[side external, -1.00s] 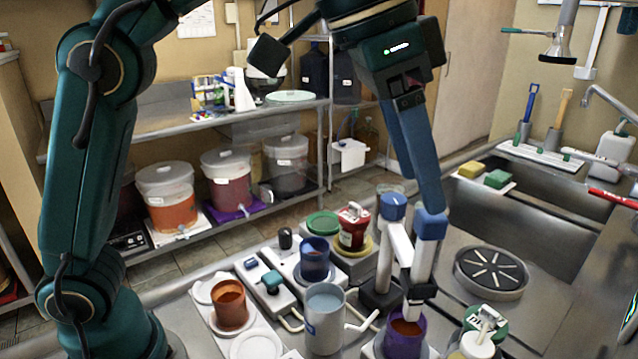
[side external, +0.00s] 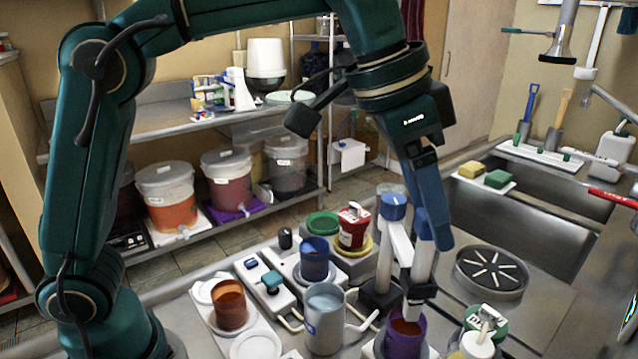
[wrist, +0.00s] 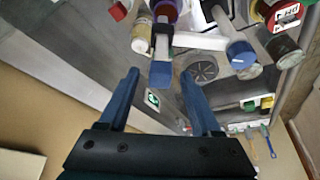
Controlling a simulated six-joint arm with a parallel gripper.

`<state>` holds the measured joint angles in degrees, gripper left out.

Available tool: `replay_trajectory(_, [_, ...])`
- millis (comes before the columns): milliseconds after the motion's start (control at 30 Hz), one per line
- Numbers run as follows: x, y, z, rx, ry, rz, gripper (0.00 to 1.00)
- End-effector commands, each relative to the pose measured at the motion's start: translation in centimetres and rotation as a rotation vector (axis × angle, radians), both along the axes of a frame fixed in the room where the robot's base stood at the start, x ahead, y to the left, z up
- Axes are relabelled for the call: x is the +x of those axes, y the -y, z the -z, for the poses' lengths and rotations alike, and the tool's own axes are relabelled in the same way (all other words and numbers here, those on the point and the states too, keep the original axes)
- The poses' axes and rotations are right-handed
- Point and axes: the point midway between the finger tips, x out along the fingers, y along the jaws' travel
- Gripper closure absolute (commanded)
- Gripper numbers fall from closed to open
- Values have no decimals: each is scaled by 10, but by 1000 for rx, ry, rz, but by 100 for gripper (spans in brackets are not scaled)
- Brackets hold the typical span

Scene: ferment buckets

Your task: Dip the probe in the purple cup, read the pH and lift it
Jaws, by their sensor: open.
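The purple cup (side external: 403,338) stands at the front of the counter and holds a reddish-brown liquid; it also shows at the top of the wrist view (wrist: 166,9). I cannot tell how deep the tip sits. My gripper (side external: 432,236) is open around the probe's top. In the wrist view the blue cap (wrist: 160,74) shows between the two fingertips. I cannot tell whether either finger touches it.
A holder post with a blue knob (side external: 393,205) stands close left of the probe. A grey-blue mug (side external: 325,318), a blue cup (side external: 314,258) and a brown cup (side external: 230,302) stand further left. A round drain (side external: 491,270) and the sink lie right.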

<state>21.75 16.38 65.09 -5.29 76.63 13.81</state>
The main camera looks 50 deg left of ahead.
Motion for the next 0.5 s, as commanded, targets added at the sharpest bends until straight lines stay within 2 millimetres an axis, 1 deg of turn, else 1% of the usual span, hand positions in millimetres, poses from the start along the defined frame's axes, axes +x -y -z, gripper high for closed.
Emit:
replay_trajectory(33, [0,0,0,0,0,0,35])
replay_trajectory(67, [0,0,0,0,0,0,39])
replay_trajectory(100, [0,0,0,0,0,0,54])
replay_trajectory(167, [0,0,0,0,0,0,77])
replay_trajectory(200, [0,0,0,0,0,0,92])
replay_trajectory(233, [0,0,0,0,0,0,100])
replay_trajectory(500, [0,0,0,0,0,-1,100])
